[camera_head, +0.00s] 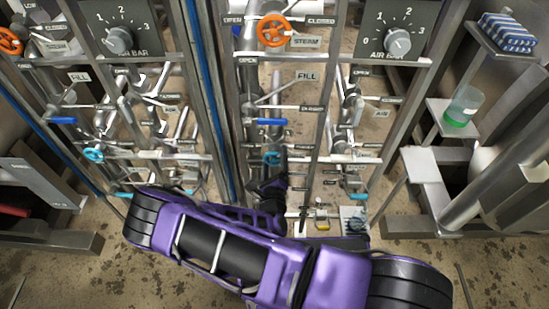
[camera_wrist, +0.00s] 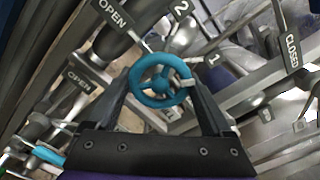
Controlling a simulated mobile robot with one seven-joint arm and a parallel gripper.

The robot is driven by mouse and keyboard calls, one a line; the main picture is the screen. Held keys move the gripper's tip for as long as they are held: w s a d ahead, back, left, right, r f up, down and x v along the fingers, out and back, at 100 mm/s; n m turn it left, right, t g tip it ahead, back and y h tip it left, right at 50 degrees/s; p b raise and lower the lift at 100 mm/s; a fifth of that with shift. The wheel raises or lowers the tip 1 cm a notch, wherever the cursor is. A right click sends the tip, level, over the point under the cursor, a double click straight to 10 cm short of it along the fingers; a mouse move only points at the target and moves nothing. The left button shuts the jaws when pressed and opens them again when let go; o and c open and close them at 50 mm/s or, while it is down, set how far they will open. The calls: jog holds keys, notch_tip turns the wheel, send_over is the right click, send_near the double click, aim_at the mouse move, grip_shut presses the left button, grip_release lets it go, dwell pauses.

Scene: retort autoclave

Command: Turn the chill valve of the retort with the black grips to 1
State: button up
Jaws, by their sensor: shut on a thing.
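A teal valve handwheel (camera_wrist: 160,84) fills the middle of the wrist view. It also shows small in the head view (camera_head: 271,158), low on the middle panel. My gripper (camera_wrist: 161,88) is shut on this wheel, with one finger on each side of its rim. A white mark (camera_wrist: 189,83) sits at the wheel's right side. Around the wheel are an OPEN label (camera_wrist: 112,14), a 2 label (camera_wrist: 181,9), a 1 label (camera_wrist: 213,60) and a CLOSED label (camera_wrist: 292,52). I cannot clearly make out black grips in these views.
A similar teal wheel (camera_head: 94,154) is on the left panel. Orange steam wheels (camera_head: 274,30) (camera_head: 10,41) sit higher. Blue-grip levers (camera_head: 271,122) (camera_head: 62,121) and pipes crowd the panels. A shelf at right holds a jar (camera_head: 464,107).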

dwell(0.3)
jog(key=o, duration=1.1)
jog(key=shift+o, duration=0.2)
jog(key=s, duration=1.7)
jog(key=shift+s+a, duration=0.15)
jog(key=shift+a, duration=0.15)
